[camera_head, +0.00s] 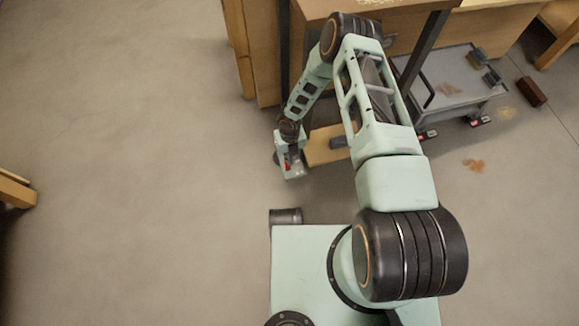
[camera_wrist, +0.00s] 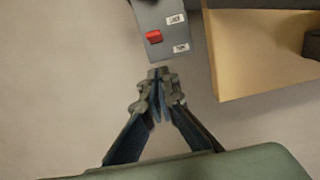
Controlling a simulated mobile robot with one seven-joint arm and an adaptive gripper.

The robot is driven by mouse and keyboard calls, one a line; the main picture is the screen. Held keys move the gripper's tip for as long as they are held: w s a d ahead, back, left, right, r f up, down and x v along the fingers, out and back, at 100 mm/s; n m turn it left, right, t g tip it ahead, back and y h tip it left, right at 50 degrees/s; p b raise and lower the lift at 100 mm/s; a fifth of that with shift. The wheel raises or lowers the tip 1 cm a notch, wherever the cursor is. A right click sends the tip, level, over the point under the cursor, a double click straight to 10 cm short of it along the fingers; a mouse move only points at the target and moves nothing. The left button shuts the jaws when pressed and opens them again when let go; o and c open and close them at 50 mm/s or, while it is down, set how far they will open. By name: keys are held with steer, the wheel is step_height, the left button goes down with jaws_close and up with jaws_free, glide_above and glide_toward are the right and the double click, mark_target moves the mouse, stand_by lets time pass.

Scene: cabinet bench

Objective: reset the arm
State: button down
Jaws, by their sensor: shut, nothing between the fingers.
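My gripper (camera_wrist: 160,75) is shut and empty in the wrist view, its dark fingertips together. In the head view my arm reaches up and bends down to the left, with the hand (camera_head: 290,155) beside the cabinet; the fingers are too small there to make out. A grey box with a red switch and white labels (camera_wrist: 161,20) lies just beyond the fingertips in the wrist view. I cannot tell whether the fingertips touch it.
A pale wooden drawer or board (camera_head: 322,155) juts out right of the hand, with a dark item on it. A grey cart (camera_head: 455,85) stands at upper right, a dark red block (camera_head: 532,92) on the floor beside it. The left floor is largely clear.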

steer(key=shift+r, duration=0.55)
